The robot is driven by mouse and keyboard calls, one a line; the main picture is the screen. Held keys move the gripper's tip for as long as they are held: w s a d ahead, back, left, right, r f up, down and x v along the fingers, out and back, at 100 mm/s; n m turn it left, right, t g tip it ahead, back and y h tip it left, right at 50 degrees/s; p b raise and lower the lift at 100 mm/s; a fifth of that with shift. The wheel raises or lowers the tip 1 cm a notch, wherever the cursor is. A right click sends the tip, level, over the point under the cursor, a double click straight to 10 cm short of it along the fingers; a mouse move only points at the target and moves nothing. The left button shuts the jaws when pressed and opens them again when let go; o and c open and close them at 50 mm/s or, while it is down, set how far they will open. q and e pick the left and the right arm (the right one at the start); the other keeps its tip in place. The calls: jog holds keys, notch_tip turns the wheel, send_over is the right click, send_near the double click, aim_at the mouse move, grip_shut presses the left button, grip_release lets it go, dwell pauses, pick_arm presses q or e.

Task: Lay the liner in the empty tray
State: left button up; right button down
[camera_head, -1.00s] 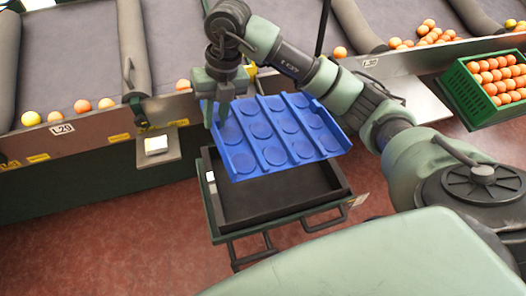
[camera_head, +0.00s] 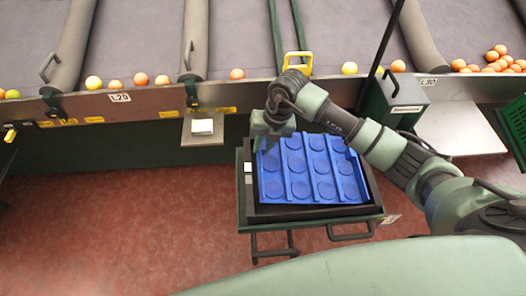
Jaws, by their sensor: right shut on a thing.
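The liner is a blue sheet with round cups (camera_head: 307,170). It lies over the black tray (camera_head: 310,212), mostly within its rim and slightly askew. I cannot tell whether it rests on the tray floor or hangs a little above. The tray stands on a green-framed cart (camera_head: 247,215). My right gripper (camera_head: 262,148) is at the liner's far left corner, shut on its edge. The fingertips are partly hidden. My left gripper is not in view.
Sorting lanes with scattered oranges (camera_head: 141,79) run along the back behind a metal rail. A small shelf with a white-topped device (camera_head: 202,126) juts out left of the cart. A green crate (camera_head: 515,125) is at the right edge. The red floor on the left is clear.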

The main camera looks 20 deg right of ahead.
aim_at(263, 152)
jog(key=shift+d+x, duration=0.2)
jog(key=shift+x, duration=0.8)
jog(key=shift+d+x, duration=0.25)
jog(key=shift+x, duration=0.75)
jog(key=shift+s+f, duration=0.15)
jog(key=shift+s, duration=0.05)
jog(key=c, duration=1.3)
grip_release()
jog(key=v, duration=1.2)
jog(key=shift+b, duration=0.4)
